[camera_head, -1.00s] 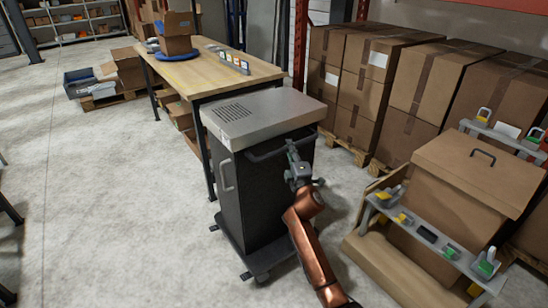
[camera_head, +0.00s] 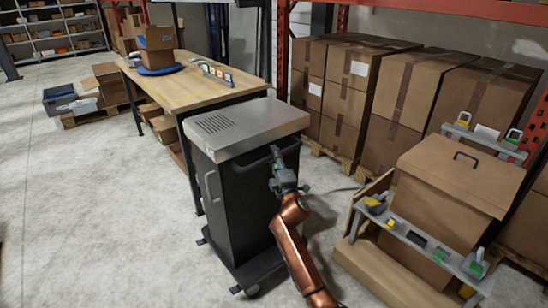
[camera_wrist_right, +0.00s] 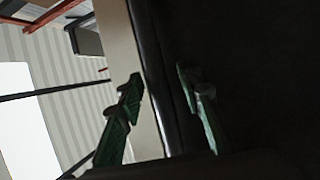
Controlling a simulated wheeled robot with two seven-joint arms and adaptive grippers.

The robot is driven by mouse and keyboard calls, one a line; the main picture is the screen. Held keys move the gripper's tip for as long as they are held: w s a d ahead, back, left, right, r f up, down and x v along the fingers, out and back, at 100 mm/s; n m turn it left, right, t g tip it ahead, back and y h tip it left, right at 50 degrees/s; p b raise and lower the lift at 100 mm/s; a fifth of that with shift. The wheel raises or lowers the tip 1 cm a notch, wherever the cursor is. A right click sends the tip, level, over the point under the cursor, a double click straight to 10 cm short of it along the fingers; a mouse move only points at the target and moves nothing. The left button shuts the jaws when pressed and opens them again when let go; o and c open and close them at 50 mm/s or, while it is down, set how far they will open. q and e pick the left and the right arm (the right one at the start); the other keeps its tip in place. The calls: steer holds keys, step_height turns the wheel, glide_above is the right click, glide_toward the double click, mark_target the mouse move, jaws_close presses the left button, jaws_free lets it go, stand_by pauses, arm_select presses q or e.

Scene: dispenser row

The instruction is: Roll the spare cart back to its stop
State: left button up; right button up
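The spare cart seems to be the dark cabinet (camera_head: 236,205) with a grey slotted top (camera_head: 250,128), on casters beside the wooden table. A dark handle bar (camera_head: 258,160) runs below the top's edge on the side facing me. My right gripper (camera_head: 276,160) is at this bar in the head view. In the right wrist view the dark bar (camera_wrist_right: 170,85) lies between the two green fingers of my right gripper (camera_wrist_right: 160,75). The fingers stand apart, with a narrow light gap beside the left finger. My left gripper is out of view. I cannot make out the stop.
The wooden table (camera_head: 195,92) stands just behind the cart. Stacked cartons (camera_head: 345,95) on pallets stand behind to the right. A large brown box (camera_head: 450,190) with a small-parts rail (camera_head: 425,243) stands right of my arm. The floor (camera_head: 90,220) at left is clear.

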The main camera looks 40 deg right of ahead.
steer(key=shift+s, duration=0.1)
steer(key=v, duration=1.2)
steer(key=shift+a+f, duration=0.1)
steer(key=shift+f, duration=0.1)
